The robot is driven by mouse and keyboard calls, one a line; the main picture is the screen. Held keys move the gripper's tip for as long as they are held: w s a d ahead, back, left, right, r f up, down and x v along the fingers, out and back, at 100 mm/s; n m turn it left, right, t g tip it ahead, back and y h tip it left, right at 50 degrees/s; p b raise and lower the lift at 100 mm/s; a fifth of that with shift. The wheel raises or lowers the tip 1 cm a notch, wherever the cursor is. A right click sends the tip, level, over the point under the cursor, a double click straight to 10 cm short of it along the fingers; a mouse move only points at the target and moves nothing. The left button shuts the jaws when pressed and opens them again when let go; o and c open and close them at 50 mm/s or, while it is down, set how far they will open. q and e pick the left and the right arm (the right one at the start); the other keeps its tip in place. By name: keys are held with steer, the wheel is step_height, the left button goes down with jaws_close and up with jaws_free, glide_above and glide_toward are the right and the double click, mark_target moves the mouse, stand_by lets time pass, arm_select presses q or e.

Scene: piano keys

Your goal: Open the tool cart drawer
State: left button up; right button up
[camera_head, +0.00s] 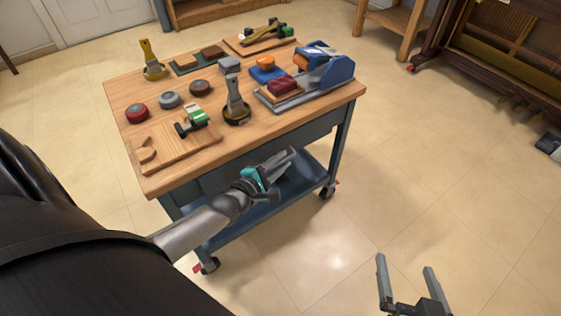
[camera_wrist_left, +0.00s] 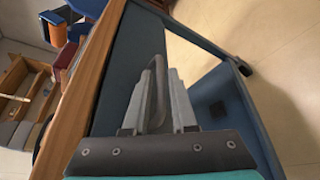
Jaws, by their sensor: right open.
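The tool cart (camera_head: 164,187) has a wooden top and a blue-grey metal frame. Its drawer front (camera_head: 222,172) lies under the top's near edge, partly hidden by my left arm. My left gripper (camera_head: 283,156) is at the drawer front. In the left wrist view, the drawer's grey bar handle (camera_wrist_left: 159,82) runs between the two fingers of my left gripper (camera_wrist_left: 164,80), which look closed on it. The handle is hidden in the head view. My right gripper (camera_head: 406,270) is open and empty over the floor at the bottom right.
Tools and blocks cover the top, including a blue device (camera_head: 335,70) and a tool with an upright handle (camera_head: 236,103) near the front edge. A lower shelf (camera_head: 296,192) spans the wheeled legs. The floor (camera_head: 440,180) to the right is clear. A piano (camera_head: 500,45) stands at top right.

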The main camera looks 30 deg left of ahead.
arm_select(q)
jaws_close()
stand_by(1.3)
